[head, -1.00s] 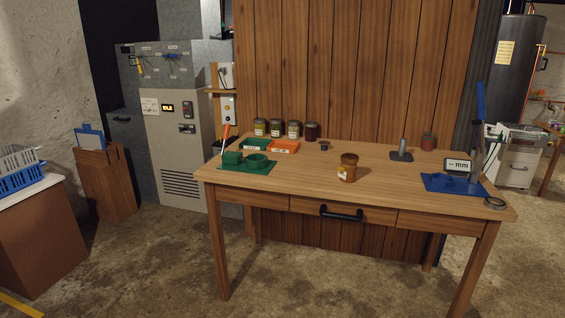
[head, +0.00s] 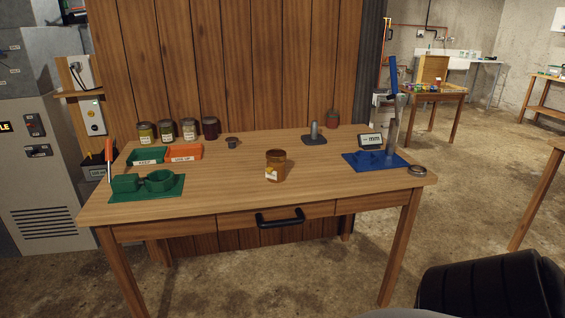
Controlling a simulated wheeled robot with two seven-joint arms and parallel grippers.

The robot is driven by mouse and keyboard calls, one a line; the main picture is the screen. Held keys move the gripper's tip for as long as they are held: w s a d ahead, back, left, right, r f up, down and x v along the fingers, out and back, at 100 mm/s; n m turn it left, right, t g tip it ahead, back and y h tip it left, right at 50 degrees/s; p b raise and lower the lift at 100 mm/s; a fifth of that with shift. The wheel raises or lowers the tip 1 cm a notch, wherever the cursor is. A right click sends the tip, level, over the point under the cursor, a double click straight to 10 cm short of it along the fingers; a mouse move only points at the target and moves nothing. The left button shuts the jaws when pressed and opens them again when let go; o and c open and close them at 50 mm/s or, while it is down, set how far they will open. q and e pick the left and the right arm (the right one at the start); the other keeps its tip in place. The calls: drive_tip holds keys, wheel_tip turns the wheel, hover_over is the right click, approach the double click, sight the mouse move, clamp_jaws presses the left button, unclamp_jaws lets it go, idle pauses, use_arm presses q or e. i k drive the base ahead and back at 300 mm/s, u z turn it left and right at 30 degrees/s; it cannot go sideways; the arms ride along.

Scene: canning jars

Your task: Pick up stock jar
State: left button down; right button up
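An amber-brown jar (head: 275,166) with a pale label stands upright on the wooden table (head: 226,194), near the middle. Several jars stand in a row at the back left of the table, among them a yellow-green jar (head: 145,133) and a dark red jar (head: 211,128). A single reddish jar (head: 332,118) with a greenish top stands at the back right. I cannot read the labels, so I cannot tell which is the stock jar. Neither of my grippers is in view.
A green tray (head: 145,163) and an orange tray (head: 185,159) lie before the jar row, behind a green fixture (head: 160,181). A blue-based gauge stand (head: 363,161) stands at the right, near a dark ring (head: 417,171). The tabletop around the amber jar is clear.

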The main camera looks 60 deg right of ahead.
sight(280, 167)
drive_tip(key=z, duration=0.75)
drive_tip(key=i, duration=0.75)
drive_tip(key=z, duration=0.8)
